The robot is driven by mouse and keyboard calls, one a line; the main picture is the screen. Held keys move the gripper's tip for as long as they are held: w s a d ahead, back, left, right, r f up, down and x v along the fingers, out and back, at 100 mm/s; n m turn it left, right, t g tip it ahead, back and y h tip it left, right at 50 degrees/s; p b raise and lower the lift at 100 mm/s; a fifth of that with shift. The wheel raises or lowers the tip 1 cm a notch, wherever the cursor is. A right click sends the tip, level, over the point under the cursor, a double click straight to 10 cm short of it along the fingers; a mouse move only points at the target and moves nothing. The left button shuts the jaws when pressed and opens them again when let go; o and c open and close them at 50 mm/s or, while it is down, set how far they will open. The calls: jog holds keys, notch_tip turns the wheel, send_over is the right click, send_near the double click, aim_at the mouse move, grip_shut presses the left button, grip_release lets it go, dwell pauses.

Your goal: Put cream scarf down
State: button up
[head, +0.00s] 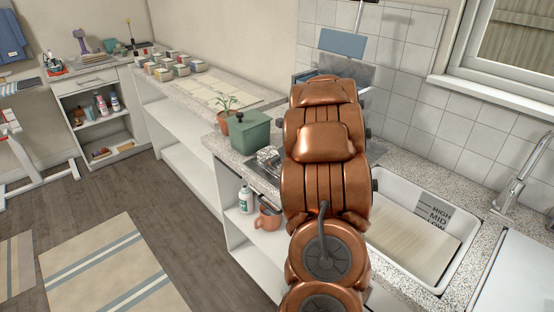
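I see no cream scarf that I can make out for sure in the head view. My copper-coloured arm rises through the middle of the picture and reaches over the counter. My gripper is hidden behind the arm's links, so I cannot see its fingers or whether they hold anything. A white basin (387,255) is set in the counter right of my arm. A pale, cream, ribbed flat surface (415,240) shows inside it, beside a dark label reading HIGH, MID, LOW (434,219).
A green lidded box (249,133) and a potted plant (227,107) stand on the speckled counter left of my arm. Several small containers (174,66) stand farther back. A faucet (522,178) rises right of the basin. A striped rug (103,267) lies on the floor.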

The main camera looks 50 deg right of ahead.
jog(key=o, duration=0.4)
